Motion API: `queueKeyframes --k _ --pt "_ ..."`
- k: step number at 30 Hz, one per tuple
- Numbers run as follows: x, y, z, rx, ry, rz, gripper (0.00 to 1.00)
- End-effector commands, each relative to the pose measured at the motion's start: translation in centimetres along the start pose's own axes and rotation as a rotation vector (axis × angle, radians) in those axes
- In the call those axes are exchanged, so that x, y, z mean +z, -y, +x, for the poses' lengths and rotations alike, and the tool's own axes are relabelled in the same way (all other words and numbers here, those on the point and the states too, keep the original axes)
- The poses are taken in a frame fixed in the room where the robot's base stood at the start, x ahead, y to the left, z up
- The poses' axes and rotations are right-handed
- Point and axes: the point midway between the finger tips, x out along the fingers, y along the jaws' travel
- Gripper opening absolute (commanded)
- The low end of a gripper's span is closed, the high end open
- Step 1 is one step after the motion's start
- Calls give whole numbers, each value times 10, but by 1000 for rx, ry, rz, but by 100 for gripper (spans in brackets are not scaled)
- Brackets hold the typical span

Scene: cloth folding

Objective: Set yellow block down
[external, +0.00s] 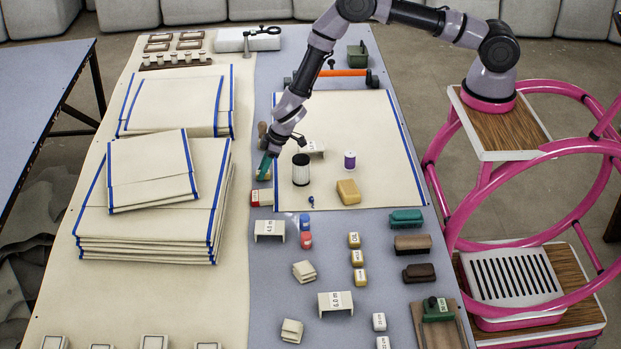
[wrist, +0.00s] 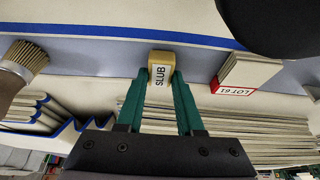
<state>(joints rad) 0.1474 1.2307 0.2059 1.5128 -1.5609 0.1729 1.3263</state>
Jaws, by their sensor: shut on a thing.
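In the wrist view, a small yellow block (wrist: 158,75) with a white label reading SLUB is between the green fingertips of my gripper (wrist: 160,88). My gripper is shut on it. In the external view, my gripper (external: 265,168) reaches down at the left edge of the spread cream cloth (external: 385,150), beside its blue hem. The held block is mostly hidden there by the fingers. I cannot tell whether it touches the table. A larger yellow block (external: 348,192) lies on the cloth, and several small labelled yellow blocks (external: 354,240) stand on the table in front.
A red-labelled stack of swatches (external: 262,197) lies close to my gripper, and a brush (wrist: 22,62) is on its other side in the wrist view. Folded cloth stacks (external: 150,225) fill the left. A ribbed cylinder (external: 300,169) and a purple spool (external: 349,160) stand on the cloth.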

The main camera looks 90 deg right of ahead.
Motion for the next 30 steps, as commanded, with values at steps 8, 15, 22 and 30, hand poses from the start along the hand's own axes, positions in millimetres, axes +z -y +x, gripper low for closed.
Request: queueKeyframes --k 8,15,22,30 --pt "1 0 2 0 0 -1 66" --pt "1 0 2 0 0 0 66" --pt "-1 0 -13 0 -1 -3 66" --pt "-2 0 -70 0 -2 -2 66"
